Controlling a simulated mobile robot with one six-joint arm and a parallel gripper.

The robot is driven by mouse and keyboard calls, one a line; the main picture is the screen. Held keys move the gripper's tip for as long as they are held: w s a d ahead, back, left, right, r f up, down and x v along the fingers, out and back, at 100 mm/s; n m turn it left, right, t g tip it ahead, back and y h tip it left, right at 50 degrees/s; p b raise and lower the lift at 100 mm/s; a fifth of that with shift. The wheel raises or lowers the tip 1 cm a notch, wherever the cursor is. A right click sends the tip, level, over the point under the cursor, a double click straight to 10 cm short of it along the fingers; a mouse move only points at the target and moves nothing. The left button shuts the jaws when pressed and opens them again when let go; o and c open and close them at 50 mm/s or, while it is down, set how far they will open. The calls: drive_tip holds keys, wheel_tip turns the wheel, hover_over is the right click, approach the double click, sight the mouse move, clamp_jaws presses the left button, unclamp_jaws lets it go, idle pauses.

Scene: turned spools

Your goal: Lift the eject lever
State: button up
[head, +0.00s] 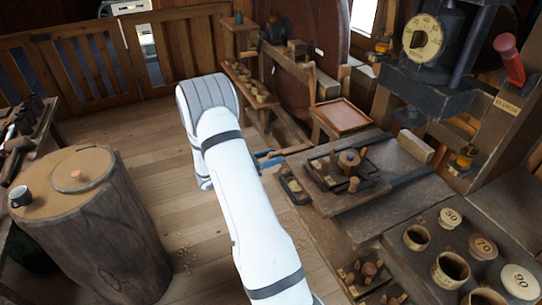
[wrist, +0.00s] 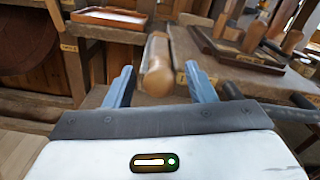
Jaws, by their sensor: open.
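A rounded wooden handle (wrist: 157,62), which looks like the eject lever, points toward me in the wrist view. My gripper (wrist: 160,74) is open, with one blue finger on each side of the handle and a visible gap on both sides. The handle's near end lies between the fingers; I see no contact. In the head view my gripper (head: 296,154) is at the left edge of the workbench, partly hidden by my white arm.
The bench (head: 376,202) carries a dark tray (head: 330,180) with wooden spools. A press with a round dial (head: 422,38) and a red-handled lever (head: 508,60) stand at the back right. A log stump (head: 95,235) is at the left. Wooden floor (head: 185,215) is open between.

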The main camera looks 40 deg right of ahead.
drive_tip(key=shift+c, duration=0.4)
clamp_jaws()
